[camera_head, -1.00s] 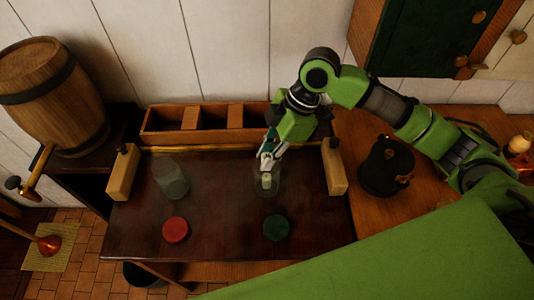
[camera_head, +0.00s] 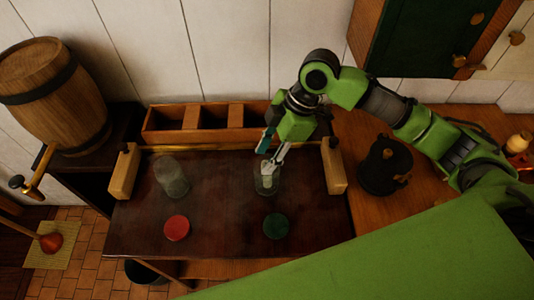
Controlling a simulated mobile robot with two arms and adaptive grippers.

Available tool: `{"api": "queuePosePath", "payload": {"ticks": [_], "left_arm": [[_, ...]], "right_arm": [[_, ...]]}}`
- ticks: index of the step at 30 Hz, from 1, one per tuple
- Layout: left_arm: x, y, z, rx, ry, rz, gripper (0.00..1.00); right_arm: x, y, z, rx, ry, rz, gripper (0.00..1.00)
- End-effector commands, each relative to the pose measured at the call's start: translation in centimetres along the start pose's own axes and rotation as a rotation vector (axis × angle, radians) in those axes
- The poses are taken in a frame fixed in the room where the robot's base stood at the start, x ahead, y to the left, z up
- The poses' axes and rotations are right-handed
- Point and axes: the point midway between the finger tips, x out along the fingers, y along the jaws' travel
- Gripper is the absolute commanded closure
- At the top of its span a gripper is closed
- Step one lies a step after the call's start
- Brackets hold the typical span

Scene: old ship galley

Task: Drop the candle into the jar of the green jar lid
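A clear glass jar (camera_head: 266,191) stands on the dark table behind the green lid (camera_head: 276,226), which lies flat. A small pale candle (camera_head: 267,180) shows within the jar's outline and appears to be inside it. My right gripper (camera_head: 271,160) is just above the jar's mouth, pointing down, with its fingers spread apart. The candle sits below the fingertips; it is too small to tell whether any finger still touches it. A second clear jar (camera_head: 172,178) stands to the left, behind the red lid (camera_head: 177,228). My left gripper is out of view.
A wooden box with compartments (camera_head: 166,137) lies along the table's back. Wooden blocks stand at the left (camera_head: 124,172) and right (camera_head: 334,168) edges. A dark pot (camera_head: 386,166) stands on the counter to the right. The table's middle is clear.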

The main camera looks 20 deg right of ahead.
Motion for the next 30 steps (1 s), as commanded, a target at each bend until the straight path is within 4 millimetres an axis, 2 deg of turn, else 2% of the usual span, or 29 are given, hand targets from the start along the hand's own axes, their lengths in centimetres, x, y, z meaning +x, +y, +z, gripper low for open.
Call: {"api": "queuePosePath", "payload": {"ticks": [4, 7, 15, 21, 25, 30], "left_arm": [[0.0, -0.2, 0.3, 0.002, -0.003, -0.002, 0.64], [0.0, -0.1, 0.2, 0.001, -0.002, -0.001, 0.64], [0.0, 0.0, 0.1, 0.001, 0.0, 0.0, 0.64], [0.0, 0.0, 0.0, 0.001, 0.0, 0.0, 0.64], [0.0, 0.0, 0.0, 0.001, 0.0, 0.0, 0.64], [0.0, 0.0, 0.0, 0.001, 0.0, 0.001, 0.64]], "right_arm": [[-0.4, 0.0, 0.1, 0.0, -0.002, -0.001, 0.64], [-1.6, 0.1, 0.1, 0.0, -0.001, 0.002, 0.64], [-7.3, 0.1, 0.1, 0.0, -0.002, 0.005, 0.64], [-10.7, 0.1, 0.0, 0.0, -0.001, 0.002, 0.64], [-11.7, 0.0, 0.0, 0.0, 0.0, 0.002, 0.64], [-12.1, 0.0, 0.0, 0.0, 0.0, 0.0, 0.64]]}}
